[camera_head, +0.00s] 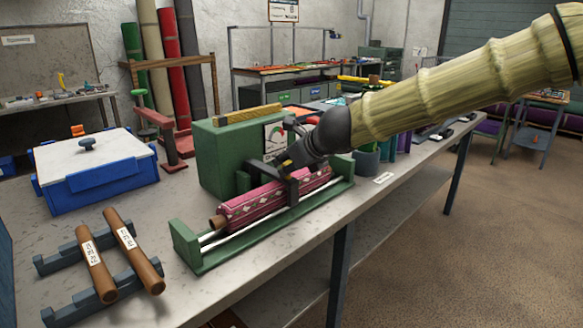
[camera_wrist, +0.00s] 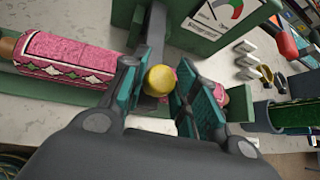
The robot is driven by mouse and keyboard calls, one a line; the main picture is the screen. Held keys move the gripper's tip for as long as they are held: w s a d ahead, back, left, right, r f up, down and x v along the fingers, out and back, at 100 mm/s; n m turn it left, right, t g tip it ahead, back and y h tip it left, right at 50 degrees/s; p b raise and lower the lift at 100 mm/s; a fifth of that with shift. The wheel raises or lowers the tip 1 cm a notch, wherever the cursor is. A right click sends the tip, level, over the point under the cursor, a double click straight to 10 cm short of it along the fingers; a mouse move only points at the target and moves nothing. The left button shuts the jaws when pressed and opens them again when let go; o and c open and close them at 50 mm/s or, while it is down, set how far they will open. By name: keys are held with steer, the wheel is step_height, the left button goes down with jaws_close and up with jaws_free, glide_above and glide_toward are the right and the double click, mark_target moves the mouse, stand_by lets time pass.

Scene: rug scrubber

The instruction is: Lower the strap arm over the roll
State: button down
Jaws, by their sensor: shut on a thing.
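A pink patterned rug roll (camera_head: 250,206) lies in a green cradle (camera_head: 190,255) on the workbench. It also shows in the wrist view (camera_wrist: 70,62), running under my gripper. My gripper (camera_head: 287,165) is over the roll, near its middle. In the wrist view its teal-padded fingers (camera_wrist: 163,82) are closed around a yellow knob (camera_wrist: 160,79), which appears to be the strap arm's handle. A dark bar (camera_head: 292,192) shows across the roll just below my gripper. My fingers hide much of the strap arm, so I cannot tell whether it touches the roll.
A green housing (camera_head: 222,155) with a dial plate (camera_head: 275,140) stands right behind the cradle. A blue box with a white lid (camera_head: 95,172) and two brown rollers on a grey rack (camera_head: 85,240) stand to the left. Several coloured cylinders stand beyond the cradle. The bench front is clear.

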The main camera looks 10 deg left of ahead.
steer(key=shift+s+d+f+b, duration=0.1)
steer(key=shift+d+f+b, duration=0.15)
steer(key=shift+f, duration=0.15)
steer(key=shift+s+d+f+b, duration=0.1)
steer(key=shift+f+b, duration=0.1)
steer(key=shift+f, duration=0.2)
steer(key=shift+d+f, duration=0.1)
steer(key=shift+f, duration=0.05)
steer(key=c, duration=1.1)
jaws_free()
steer(key=shift+d, duration=0.1)
steer(key=shift+w+a+r, duration=0.1)
steer(key=shift+a+r, duration=0.1)
steer(key=shift+r, duration=0.05)
steer(key=shift+d+r, duration=0.2)
steer(key=shift+r, duration=0.1)
steer(key=v, duration=1.1)
steer(key=shift+s, duration=0.3)
